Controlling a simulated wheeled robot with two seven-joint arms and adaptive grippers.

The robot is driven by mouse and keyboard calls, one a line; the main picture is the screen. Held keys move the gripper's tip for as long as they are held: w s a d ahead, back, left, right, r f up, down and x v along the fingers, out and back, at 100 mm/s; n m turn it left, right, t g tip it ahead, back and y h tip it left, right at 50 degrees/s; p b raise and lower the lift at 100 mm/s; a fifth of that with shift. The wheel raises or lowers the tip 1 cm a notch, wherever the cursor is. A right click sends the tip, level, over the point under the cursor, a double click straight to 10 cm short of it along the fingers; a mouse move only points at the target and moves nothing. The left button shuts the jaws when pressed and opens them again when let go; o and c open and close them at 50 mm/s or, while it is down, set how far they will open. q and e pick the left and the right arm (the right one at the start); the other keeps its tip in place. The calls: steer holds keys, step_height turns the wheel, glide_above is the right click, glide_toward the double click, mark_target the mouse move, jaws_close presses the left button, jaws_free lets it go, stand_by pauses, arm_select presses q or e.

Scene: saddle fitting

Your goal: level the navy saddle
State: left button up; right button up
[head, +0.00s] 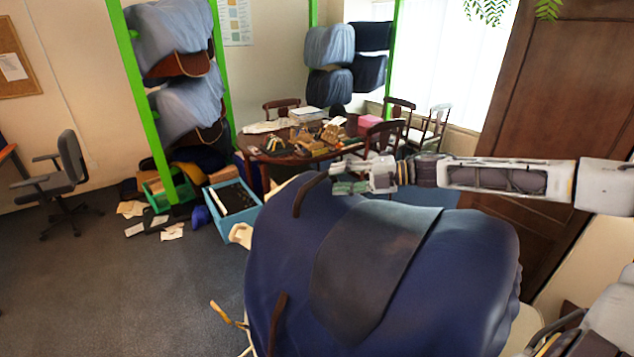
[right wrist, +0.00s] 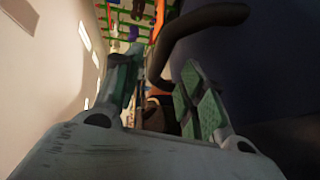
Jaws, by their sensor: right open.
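The navy saddle (head: 465,260) fills the lower middle of the head view, with a dark grey-blue panel (head: 375,265) over its top. Two dark brown curved bars, an upper one (head: 310,194) and a lower one (head: 278,325), stand along its left edge. Whether the saddle sits level is hard to tell. My right gripper (head: 350,187) is open at the saddle's far edge, just right of the upper bar. In the right wrist view a dark curved bar (right wrist: 190,35) reaches down between the open green-padded fingers of my right gripper (right wrist: 162,80). My left gripper is out of view.
Cream support parts (head: 241,235) show beside the saddle. Behind are a round table (head: 255,146) with several things on it, a blue crate (head: 215,205) and green racks (head: 150,120). A brown door (head: 555,90) stands right.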

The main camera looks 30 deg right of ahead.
mark_target(321, 180)
steer(key=shift+b+x, duration=0.3)
steer(key=shift+x, duration=0.6)
steer(key=shift+b+x, duration=0.3)
steer(key=shift+x, duration=2.05)
jaws_close()
